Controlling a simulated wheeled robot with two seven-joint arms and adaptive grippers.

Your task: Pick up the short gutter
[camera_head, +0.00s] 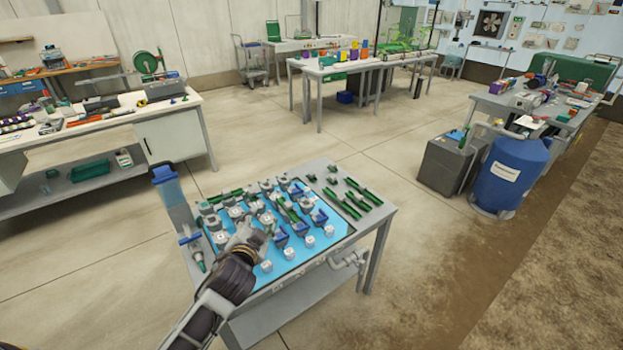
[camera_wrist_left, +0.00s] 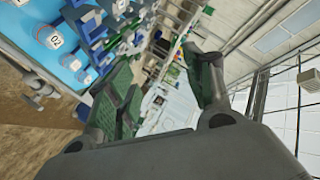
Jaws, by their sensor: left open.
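Several dark green strips lie on the grey table of the skid, and I cannot tell for sure which is the short gutter. One green strip (camera_head: 365,193) lies at the table's right end, with a longer green strip (camera_head: 342,204) beside it. My left gripper (camera_head: 252,238) is over the front left part of the blue mat (camera_head: 335,229), left of these strips and apart from them. In the left wrist view its two fingers (camera_wrist_left: 163,92) stand apart with nothing between them. My right gripper is not in view.
Grey and blue fittings (camera_head: 281,238) and several white numbered caps (camera_head: 309,241) crowd the mat. A clear blue upright column (camera_head: 168,187) stands at the table's left corner. A blue barrel (camera_head: 511,173) stands on the right. Open floor surrounds the table.

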